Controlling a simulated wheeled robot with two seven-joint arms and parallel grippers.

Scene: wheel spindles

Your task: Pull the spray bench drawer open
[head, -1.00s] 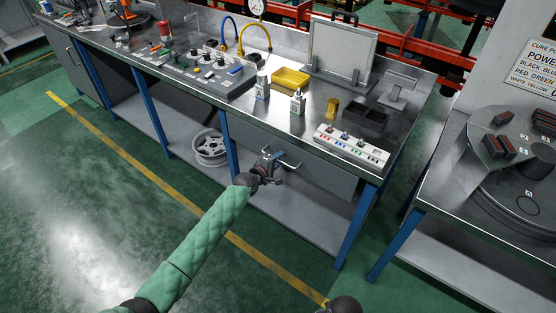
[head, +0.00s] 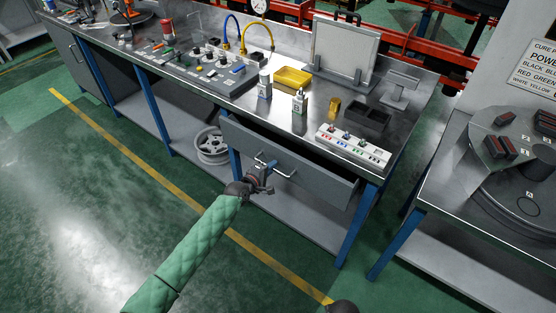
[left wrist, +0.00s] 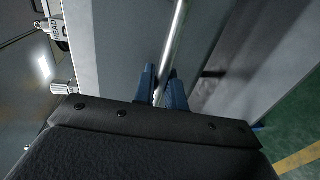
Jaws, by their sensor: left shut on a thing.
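The spray bench drawer (head: 320,185) is a grey drawer under the right part of the metal bench. It stands partly open, with a dark gap showing above its front. Its silver bar handle (head: 287,174) is on the front face. My left gripper (head: 263,168) is shut on the handle near its left end. In the left wrist view the handle bar (left wrist: 176,35) runs between the two blue fingers of my left gripper (left wrist: 161,90). The drawer's inside is mostly hidden under the bench top.
A wheel rim (head: 212,146) lies on the lower shelf. Blue legs (head: 357,225) flank the drawer. The green floor in front is clear.

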